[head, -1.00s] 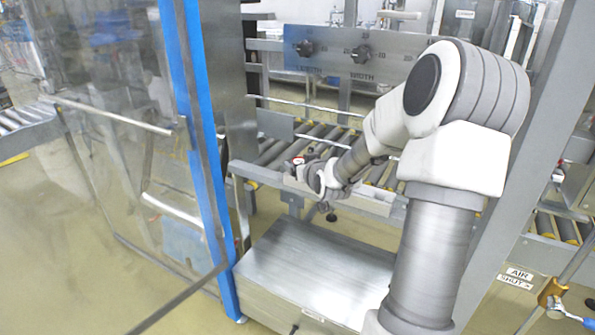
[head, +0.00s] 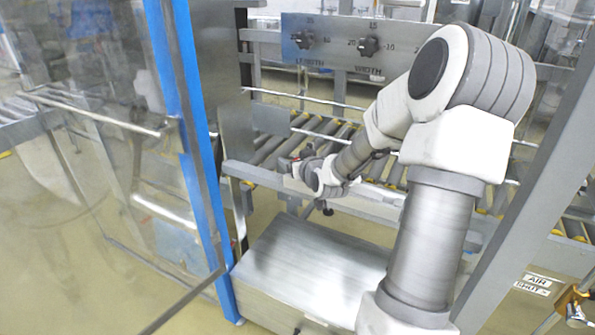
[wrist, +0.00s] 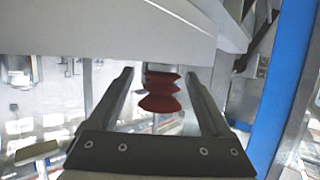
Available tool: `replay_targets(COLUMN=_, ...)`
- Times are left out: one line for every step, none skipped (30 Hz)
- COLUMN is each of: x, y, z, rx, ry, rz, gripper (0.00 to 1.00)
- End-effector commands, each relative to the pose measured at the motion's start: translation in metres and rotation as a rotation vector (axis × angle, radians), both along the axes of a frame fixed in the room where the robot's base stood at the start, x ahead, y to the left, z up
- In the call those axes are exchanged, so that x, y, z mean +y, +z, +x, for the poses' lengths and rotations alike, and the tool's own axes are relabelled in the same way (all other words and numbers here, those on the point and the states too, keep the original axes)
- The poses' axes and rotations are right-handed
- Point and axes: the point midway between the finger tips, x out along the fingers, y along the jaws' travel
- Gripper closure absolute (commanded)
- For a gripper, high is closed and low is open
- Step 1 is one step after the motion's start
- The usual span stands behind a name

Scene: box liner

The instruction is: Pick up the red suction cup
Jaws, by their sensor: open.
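The red suction cup (wrist: 159,94) shows in the wrist view as a stack of dark red bellows below a pale grey surface. It lies between the two dark fingers of my gripper (wrist: 159,78), with a visible gap on each side. The fingers are open and hold nothing. In the head view my gripper (head: 288,163) is small, at the near edge of the roller conveyor, and partly hidden by my wrist. I cannot make out the suction cup clearly there.
The roller conveyor (head: 275,148) runs behind my gripper, under a panel with two black knobs (head: 340,38). A metal box (head: 310,265) stands below. A blue post (head: 190,150) and clear door are at left. In the wrist view a blue post (wrist: 272,90) stands at right.

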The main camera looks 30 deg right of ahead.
Motion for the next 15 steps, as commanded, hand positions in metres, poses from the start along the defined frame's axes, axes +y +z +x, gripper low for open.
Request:
replay_targets(x=0.0000, y=-0.0003, z=-0.0003, rx=0.000, ry=0.000, rz=0.000, gripper=0.17)
replay_targets(x=0.0000, y=-0.0003, z=-0.0003, rx=0.000, ry=0.000, rz=0.000, gripper=0.17)
replay_targets(x=0.0000, y=-0.0003, z=-0.0003, rx=0.000, ry=0.000, rz=0.000, gripper=0.17)
replay_targets(x=0.0000, y=-0.0003, z=-0.0003, rx=0.000, ry=0.000, rz=0.000, gripper=0.17)
replay_targets(x=0.0001, y=-0.0003, z=-0.0003, rx=0.000, ry=0.000, rz=0.000, gripper=0.17)
replay_targets(x=0.0001, y=-0.0002, z=-0.0003, rx=0.000, ry=0.000, rz=0.000, gripper=0.17)
replay_targets(x=0.0001, y=-0.0002, z=-0.0003, rx=0.000, ry=0.000, rz=0.000, gripper=0.17)
replay_targets(x=0.0001, y=-0.0002, z=-0.0003, rx=0.000, ry=0.000, rz=0.000, gripper=0.19)
replay_targets(x=0.0001, y=-0.0002, z=-0.0003, rx=0.000, ry=0.000, rz=0.000, gripper=0.26)
replay_targets(x=0.0000, y=-0.0002, z=-0.0002, rx=0.000, ry=0.000, rz=0.000, gripper=0.31)
replay_targets(x=0.0000, y=-0.0002, z=-0.0002, rx=0.000, ry=0.000, rz=0.000, gripper=0.37)
replay_targets(x=0.0000, y=-0.0002, z=-0.0002, rx=0.000, ry=0.000, rz=0.000, gripper=0.44)
replay_targets(x=0.0000, y=-0.0002, z=-0.0002, rx=0.000, ry=0.000, rz=0.000, gripper=0.49)
replay_targets(x=0.0000, y=-0.0002, z=-0.0002, rx=0.000, ry=0.000, rz=0.000, gripper=0.55)
replay_targets(x=0.0000, y=-0.0002, z=-0.0002, rx=0.000, ry=0.000, rz=0.000, gripper=0.62)
